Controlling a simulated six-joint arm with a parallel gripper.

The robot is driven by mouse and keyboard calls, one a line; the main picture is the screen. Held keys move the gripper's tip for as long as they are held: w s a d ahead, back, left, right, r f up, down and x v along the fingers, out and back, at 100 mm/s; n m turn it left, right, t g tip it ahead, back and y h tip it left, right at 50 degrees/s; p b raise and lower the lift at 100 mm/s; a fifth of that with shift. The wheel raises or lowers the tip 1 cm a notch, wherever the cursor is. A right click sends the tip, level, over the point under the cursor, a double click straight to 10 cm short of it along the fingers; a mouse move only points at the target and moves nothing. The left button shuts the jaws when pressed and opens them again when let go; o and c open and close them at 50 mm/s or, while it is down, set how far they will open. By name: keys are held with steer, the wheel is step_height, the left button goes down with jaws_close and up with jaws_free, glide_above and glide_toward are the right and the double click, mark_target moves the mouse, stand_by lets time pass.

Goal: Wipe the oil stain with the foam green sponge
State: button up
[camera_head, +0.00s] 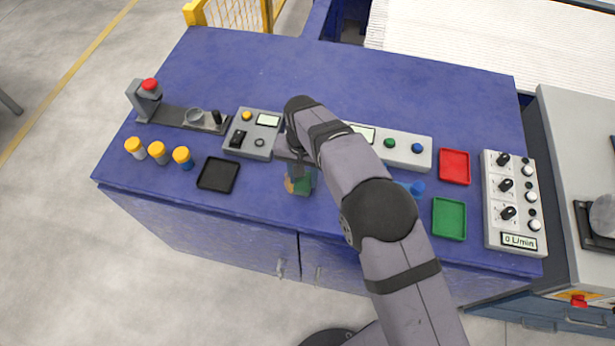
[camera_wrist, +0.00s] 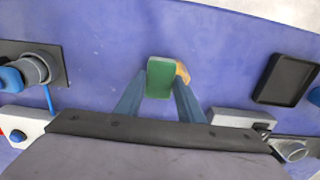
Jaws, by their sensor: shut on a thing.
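The green sponge (camera_wrist: 160,78) is held between the two fingers of my gripper (camera_wrist: 162,88), which are shut on it. In the head view the sponge (camera_head: 305,181) is low at the front middle of the blue table, partly hidden by my gripper (camera_head: 297,172). A tan-brown patch (camera_wrist: 183,73), which looks like the oil stain, shows beside the sponge's edge in the wrist view. It also shows to the left of the sponge in the head view (camera_head: 289,185). The rest of the patch is hidden. I cannot tell whether the sponge touches the table.
A black tray (camera_head: 218,174) lies to the left, near several yellow-capped bottles (camera_head: 158,152). A control box (camera_head: 253,133) and a button panel (camera_head: 405,146) stand behind. A red tray (camera_head: 454,166), a green tray (camera_head: 449,218) and a knob panel (camera_head: 513,203) are on the right.

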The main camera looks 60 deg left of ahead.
steer(key=shift+s+a, duration=0.1)
steer(key=shift+s+a+f+b, duration=0.15)
steer(key=shift+s+a+b, duration=0.65)
steer(key=shift+s+a, duration=0.3)
steer(key=shift+s, duration=0.1)
steer(key=shift+s+a+f+b, duration=0.1)
steer(key=shift+s+a+b, duration=0.3)
steer(key=shift+s+a, duration=0.15)
steer(key=shift+s+a+r, duration=0.2)
steer(key=shift+s+a, duration=0.35)
steer(key=shift+s, duration=0.05)
steer(key=shift+w, duration=0.15)
steer(key=shift+w+d+r, duration=0.2)
steer(key=shift+w+d, duration=0.65)
steer(key=shift+d, duration=0.05)
steer(key=shift+w+d, duration=0.25)
steer(key=shift+w, duration=0.05)
